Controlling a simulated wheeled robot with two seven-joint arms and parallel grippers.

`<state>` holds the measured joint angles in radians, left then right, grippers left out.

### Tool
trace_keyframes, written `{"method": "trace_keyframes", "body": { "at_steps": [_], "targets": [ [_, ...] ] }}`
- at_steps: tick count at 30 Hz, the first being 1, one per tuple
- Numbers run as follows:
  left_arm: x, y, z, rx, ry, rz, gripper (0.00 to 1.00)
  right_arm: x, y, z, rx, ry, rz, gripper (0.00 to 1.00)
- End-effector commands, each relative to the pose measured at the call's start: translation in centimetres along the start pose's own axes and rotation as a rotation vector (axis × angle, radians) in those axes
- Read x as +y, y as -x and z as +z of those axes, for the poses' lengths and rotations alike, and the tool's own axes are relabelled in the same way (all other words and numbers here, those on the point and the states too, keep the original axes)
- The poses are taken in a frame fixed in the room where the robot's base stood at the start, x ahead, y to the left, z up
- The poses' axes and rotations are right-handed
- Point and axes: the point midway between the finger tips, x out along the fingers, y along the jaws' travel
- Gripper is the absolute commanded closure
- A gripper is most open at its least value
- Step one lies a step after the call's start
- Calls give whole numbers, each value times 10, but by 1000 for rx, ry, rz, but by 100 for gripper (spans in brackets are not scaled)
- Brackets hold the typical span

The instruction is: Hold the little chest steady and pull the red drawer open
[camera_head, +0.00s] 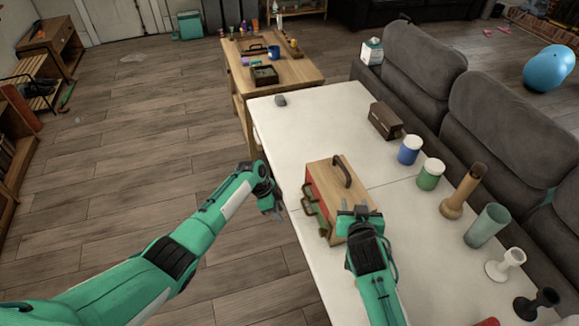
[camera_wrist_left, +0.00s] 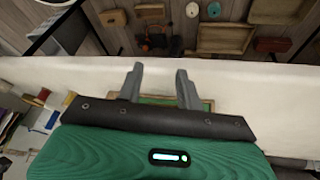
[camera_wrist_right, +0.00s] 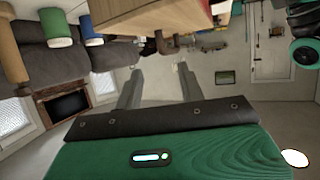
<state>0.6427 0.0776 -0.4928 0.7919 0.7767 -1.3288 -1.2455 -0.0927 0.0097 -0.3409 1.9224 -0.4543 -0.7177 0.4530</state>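The little chest (camera_head: 328,172) is wooden with a dark top handle and stands on the white table (camera_head: 310,125). Its left face shows red (camera_head: 312,199) and green parts with several drawer handles; the red drawer is partly hidden by these handles. My left gripper (camera_head: 272,212) is open and empty, left of the chest by the table edge. In the left wrist view a green, wood-edged panel (camera_wrist_left: 206,104) shows behind its fingers (camera_wrist_left: 159,88). My right gripper (camera_head: 358,210) is at the chest's near end. Its fingers (camera_wrist_right: 159,88) are apart, with the chest's wood (camera_wrist_right: 150,14) above them; contact is unclear.
Blue (camera_head: 409,150) and green (camera_head: 430,175) jars, a wooden pepper mill (camera_head: 462,192) and a glass cup (camera_head: 487,226) line the table's right side. A dark brown box (camera_head: 385,121) stands behind the chest. A grey sofa (camera_head: 500,110) borders the right. The table's far left is mostly clear.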

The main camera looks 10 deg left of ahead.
Motion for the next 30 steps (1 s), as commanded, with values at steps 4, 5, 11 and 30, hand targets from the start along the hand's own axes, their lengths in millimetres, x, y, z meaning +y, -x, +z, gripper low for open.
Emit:
{"method": "trace_keyframes", "body": {
  "at_steps": [4,5,11,30],
  "targets": [
    [-21,66,-50,34,-208,40,64,0,0,0,0,0,0,61],
    [-23,77,-58,41,-245,48,64,0,0,0,0,0,0,61],
    [-28,128,-93,64,-423,90,64,0,0,0,0,0,0,61],
    [-27,142,-103,72,-476,104,64,0,-78,-1,1,2,0,61]
  ]
}}
